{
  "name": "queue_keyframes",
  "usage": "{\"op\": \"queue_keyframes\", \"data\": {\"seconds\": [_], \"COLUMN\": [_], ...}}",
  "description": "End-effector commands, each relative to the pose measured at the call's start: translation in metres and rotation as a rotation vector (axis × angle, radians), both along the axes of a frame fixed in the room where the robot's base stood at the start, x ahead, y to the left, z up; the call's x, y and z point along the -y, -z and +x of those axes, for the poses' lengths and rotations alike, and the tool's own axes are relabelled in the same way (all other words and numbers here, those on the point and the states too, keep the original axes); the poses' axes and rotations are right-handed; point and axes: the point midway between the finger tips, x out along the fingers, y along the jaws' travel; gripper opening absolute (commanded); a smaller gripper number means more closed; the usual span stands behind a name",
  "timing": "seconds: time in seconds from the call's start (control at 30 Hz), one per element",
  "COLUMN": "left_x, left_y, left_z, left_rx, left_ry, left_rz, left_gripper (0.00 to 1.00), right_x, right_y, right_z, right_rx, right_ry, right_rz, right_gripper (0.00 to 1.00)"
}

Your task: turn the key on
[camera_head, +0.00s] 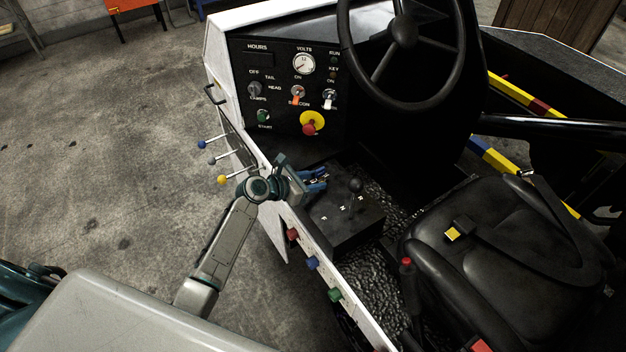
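The black dashboard panel (271,75) shows in the head view, upper middle. On its right side a small switch with a pale handle (329,99) sits below lettering that seems to read KEY and ON; I take it for the key. A similar switch with an orange tip (297,94) is just left of it, by the BEACON lettering. My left gripper (322,179), with blue fingers, is below the panel, near the black shifter box, and apart from the key. Its finger gap is too small to judge. My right gripper is out of view.
A red knob on a yellow disc (312,123) lies below the key. The steering wheel (404,32) is right of the panel. The shifter box (343,218) and seat (490,250) are lower right. Levers with coloured knobs (221,180) stick out at left.

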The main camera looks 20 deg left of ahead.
Motion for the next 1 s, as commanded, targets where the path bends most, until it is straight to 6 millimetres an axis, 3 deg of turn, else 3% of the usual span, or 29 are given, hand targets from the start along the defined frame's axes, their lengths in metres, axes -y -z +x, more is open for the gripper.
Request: {"op": "queue_keyframes", "data": {"seconds": [0.07, 0.23, 0.67, 1.0], "left_x": [0.0, 0.0, -0.001, -0.004], "left_y": [0.0, 0.0, 0.001, 0.001], "left_z": [0.0, 0.0, 0.001, 0.003], "left_rx": [0.0, 0.0, 0.0, 0.0], "left_ry": [0.0, 0.0, 0.033, 0.167], "left_rz": [0.0, 0.0, 0.001, 0.0], "left_gripper": [0.33, 0.0, 0.0, 0.0], "right_x": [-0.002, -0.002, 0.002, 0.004], "right_y": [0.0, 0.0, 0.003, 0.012], "right_z": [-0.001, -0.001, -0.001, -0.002], "right_rx": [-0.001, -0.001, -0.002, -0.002], "right_ry": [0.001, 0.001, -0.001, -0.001], "right_rz": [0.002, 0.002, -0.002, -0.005], "right_gripper": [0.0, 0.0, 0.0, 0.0]}}
